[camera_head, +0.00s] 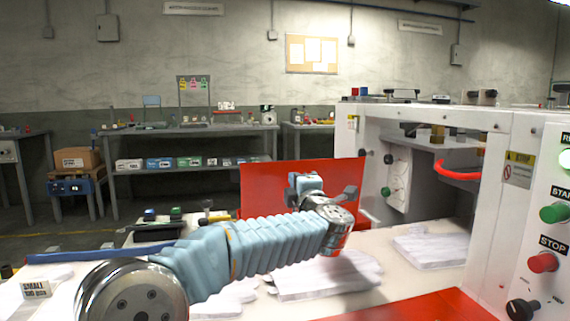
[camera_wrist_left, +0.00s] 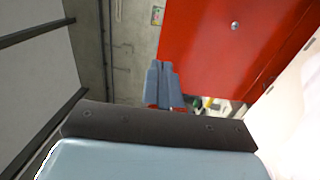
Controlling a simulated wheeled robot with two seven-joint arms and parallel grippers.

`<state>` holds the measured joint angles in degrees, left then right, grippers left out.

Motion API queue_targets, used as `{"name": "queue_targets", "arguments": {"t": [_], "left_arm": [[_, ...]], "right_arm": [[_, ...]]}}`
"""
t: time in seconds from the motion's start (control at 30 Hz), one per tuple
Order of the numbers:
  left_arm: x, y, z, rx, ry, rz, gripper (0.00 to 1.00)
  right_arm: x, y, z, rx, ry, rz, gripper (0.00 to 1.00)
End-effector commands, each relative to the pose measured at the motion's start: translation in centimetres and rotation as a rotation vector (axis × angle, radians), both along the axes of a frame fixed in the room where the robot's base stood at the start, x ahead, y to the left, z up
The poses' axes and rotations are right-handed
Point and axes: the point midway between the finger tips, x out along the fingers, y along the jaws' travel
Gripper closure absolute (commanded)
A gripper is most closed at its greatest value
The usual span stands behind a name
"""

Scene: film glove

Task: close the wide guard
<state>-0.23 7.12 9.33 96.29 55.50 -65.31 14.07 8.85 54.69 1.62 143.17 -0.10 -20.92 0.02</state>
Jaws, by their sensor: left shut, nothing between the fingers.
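A wide red guard panel (camera_head: 270,188) stands upright at the far left end of the white machine (camera_head: 385,160), swung out from it. It also fills the upper right of the left wrist view (camera_wrist_left: 225,45), with a round bolt on its face. A second red panel (camera_head: 415,308) shows at the bottom edge, partly cut off. My left gripper (camera_head: 349,193) is in front of the upright panel, its fingers together and empty. The fingers (camera_wrist_left: 164,85) show against the panel's lower left edge in the wrist view; I cannot tell whether they touch it. My right gripper is out of view.
White gloves (camera_head: 325,277) lie on the pale bench under my left arm, and another (camera_head: 432,247) lies inside the machine opening. A red curved handle (camera_head: 458,174) hangs in the opening. A control face with a red stop button (camera_head: 542,262) stands at right.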

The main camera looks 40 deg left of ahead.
Motion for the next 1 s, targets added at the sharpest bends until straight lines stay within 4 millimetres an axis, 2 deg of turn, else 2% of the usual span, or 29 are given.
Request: {"name": "queue_targets", "arguments": {"t": [0.2, 0.43, 0.63, 1.0], "left_arm": [[3.1, 3.7, 0.9, -0.001, 0.002, 0.002, 1.0], [5.6, 6.6, 1.4, 0.0, 0.001, 0.002, 1.0], [6.5, 7.7, 1.4, 0.001, 0.001, 0.0, 1.0], [6.6, 7.7, 1.4, 0.001, 0.001, 0.0, 1.0]], "right_arm": [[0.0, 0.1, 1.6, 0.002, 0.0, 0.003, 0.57], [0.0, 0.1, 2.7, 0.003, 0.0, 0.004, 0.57], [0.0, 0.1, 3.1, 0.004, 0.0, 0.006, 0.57], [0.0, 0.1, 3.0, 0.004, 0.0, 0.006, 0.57]]}}
